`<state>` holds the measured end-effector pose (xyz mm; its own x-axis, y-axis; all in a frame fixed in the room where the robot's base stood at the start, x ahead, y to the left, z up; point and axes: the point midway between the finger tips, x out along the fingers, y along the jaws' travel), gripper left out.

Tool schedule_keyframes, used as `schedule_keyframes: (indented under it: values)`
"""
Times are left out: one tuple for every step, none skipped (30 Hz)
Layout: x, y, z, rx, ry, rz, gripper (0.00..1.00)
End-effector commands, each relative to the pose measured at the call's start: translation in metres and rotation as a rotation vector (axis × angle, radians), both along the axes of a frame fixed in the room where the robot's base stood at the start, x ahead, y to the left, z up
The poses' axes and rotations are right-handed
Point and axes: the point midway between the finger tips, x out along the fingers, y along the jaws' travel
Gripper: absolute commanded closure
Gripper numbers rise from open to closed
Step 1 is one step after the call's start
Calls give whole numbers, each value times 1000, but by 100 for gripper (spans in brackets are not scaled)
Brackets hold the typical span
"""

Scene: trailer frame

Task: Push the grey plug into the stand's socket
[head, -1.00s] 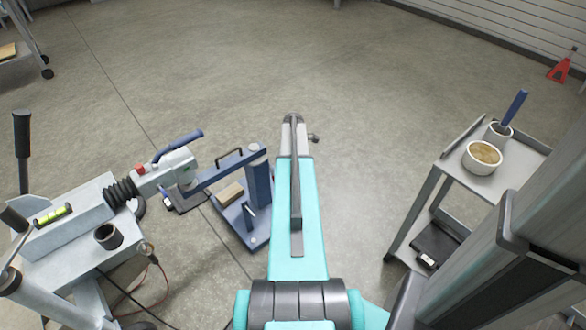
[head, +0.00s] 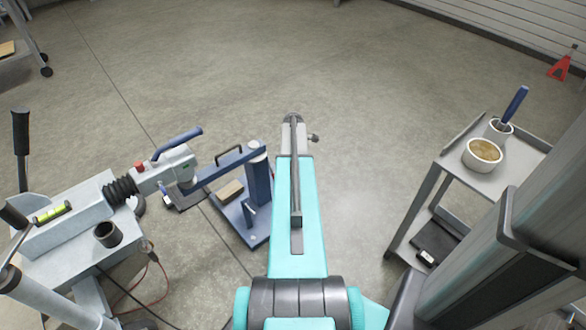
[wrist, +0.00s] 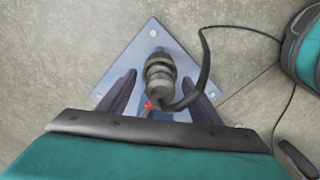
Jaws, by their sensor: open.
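In the wrist view the grey plug (wrist: 160,72) is a ribbed dark-grey cylinder, seen nearly end-on. A black cable (wrist: 205,70) leaves its near end and loops up to the right. My gripper (wrist: 159,80) is open, with one dark finger on each side of the plug and a visible gap on both sides. Behind the plug is the stand's pale blue, bolted square plate (wrist: 125,62). The socket is not clearly visible, and I cannot tell how far the plug sits in it. In the head view my teal arm hides the gripper and plug.
In the head view, a trailer coupling (head: 178,165) and blue post (head: 259,180) stand left of my arm. A grey trolley (head: 500,180) with a bowl (head: 482,153) stands at right. The floor ahead is clear.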

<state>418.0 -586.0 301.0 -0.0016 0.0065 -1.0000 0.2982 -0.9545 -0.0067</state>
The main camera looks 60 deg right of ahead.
Motion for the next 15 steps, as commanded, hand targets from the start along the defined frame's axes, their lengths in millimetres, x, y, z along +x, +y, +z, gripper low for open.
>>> schedule_keyframes:
  values:
    - [0, 0, 0, 0, 0, 0, 42]
    - [0, 0, 0, 0, 0, 0, 42]
    - [0, 0, 1, 0, 0, 0, 42]
    - [0, 0, 2, 0, 0, 0, 42]
    - [0, 0, 3, 0, 0, 0, 42]
    - [0, 0, 5, 0, 0, 0, 42]
    - [0, 0, 7, -1, 0, 0, 42]
    - [0, 0, 9, -1, 0, 0, 42]
    - [0, 0, 13, -1, 0, 0, 42]
    - [0, 0, 16, -1, 0, 0, 42]
    - [0, 0, 19, -1, 0, 0, 42]
    - [0, 0, 25, -1, 0, 0, 42]
    - [0, 0, 29, -1, 0, 0, 42]
    - [0, 0, 33, -1, 0, 0, 42]
    - [0, 0, 39, -2, -1, 0, 42]
